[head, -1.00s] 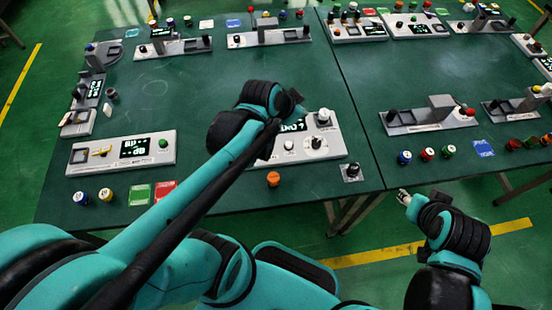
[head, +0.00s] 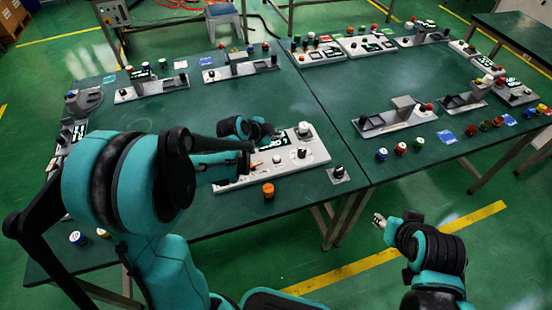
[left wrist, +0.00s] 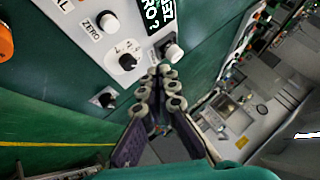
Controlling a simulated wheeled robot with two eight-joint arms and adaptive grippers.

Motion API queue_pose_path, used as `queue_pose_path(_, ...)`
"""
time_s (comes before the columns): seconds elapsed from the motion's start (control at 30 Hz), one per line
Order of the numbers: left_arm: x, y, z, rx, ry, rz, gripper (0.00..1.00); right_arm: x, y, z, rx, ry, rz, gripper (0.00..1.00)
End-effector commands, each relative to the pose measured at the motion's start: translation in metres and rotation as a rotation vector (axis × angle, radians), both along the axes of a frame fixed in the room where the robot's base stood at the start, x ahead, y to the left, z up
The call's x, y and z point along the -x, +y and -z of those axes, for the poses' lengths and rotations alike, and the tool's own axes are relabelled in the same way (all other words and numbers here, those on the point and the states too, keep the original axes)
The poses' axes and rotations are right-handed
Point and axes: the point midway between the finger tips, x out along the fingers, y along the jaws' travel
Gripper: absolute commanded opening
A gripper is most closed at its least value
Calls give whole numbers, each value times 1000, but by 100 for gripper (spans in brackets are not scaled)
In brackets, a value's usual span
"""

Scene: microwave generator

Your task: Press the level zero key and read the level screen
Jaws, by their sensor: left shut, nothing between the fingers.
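The grey generator panel (head: 318,158) stands on the near part of the green table. Its dark screen (head: 270,144) is partly covered by my arm in the head view. In the left wrist view the screen (left wrist: 158,15) shows pale green letters like "ZERO ?", cut by the frame edge. A round white key (left wrist: 107,21) has a ZERO label beside it. A dial (left wrist: 127,60) and a larger white knob (left wrist: 172,50) are also on the panel. My left gripper (left wrist: 162,72) is shut and empty, its tips near the white knob; contact cannot be told. My right gripper (head: 378,219) is off the table; its jaws are too small to judge.
An orange button (head: 268,190) and a black knob on a small plate (head: 338,174) lie in front of the panel. Other consoles (head: 395,120) stand on the right table. Clear table lies behind the panel.

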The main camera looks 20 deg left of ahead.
Motion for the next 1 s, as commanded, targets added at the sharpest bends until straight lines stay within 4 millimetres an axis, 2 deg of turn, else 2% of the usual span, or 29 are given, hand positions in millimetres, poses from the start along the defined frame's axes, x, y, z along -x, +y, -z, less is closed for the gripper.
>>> queue_pose_path(0.27,0,0,11,1,0,-1,0,0,0,9,0,0,0,40)
queue_pose_path(0.8,0,0,82,0,1,-1,0,0,0,67,0,0,0,40)
queue_pose_path(1.0,0,0,89,0,1,-1,0,0,0,73,0,0,0,40)
